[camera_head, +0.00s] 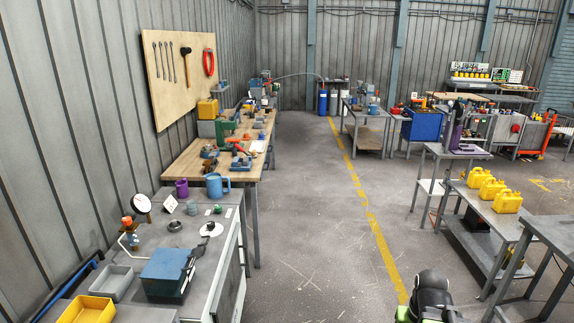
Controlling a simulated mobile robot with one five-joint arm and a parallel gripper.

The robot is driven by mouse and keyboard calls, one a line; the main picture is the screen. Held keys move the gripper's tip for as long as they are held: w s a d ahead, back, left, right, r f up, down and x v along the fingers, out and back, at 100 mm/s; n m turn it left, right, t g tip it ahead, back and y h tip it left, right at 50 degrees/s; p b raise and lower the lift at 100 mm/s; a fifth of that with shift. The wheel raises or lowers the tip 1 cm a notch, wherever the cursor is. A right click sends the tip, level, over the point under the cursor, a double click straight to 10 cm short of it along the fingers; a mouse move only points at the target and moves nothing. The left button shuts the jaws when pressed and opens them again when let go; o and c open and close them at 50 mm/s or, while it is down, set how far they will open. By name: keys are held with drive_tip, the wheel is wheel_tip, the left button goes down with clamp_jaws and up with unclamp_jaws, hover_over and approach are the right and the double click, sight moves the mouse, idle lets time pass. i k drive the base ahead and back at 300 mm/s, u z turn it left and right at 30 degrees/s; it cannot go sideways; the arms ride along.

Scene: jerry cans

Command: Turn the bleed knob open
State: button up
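On the grey bench at the left stands a small pipe fitting (134,241) with an orange-red knob-like top (127,221). This may be the bleed knob, but it is too small to be sure, and I cannot tell how far it is turned. A round white-faced gauge (142,203) with a dark rim is just behind it. A black and green part of my own arm (432,298) shows at the bottom edge, well to the right of that bench. My gripper's fingers are not visible.
The grey bench (205,262) also holds a blue toolbox (167,271), a yellow bin (86,310) and a grey bin (111,282). A wooden workbench (190,171) continues behind it. Yellow jerry cans (507,202) stand on a right-hand table. The floor aisle between is clear.

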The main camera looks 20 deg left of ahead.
sight(127, 221)
drive_tip(key=z, duration=0.05)
drive_tip(key=i, duration=4.8)
drive_tip(key=u, duration=5.75)
drive_tip(key=i, duration=0.2)
drive_tip(key=z, duration=1.4)
drive_tip(key=i, duration=0.85)
drive_tip(key=u, duration=0.15)
drive_tip(key=k, duration=0.7)
drive_tip(key=z, duration=0.05)
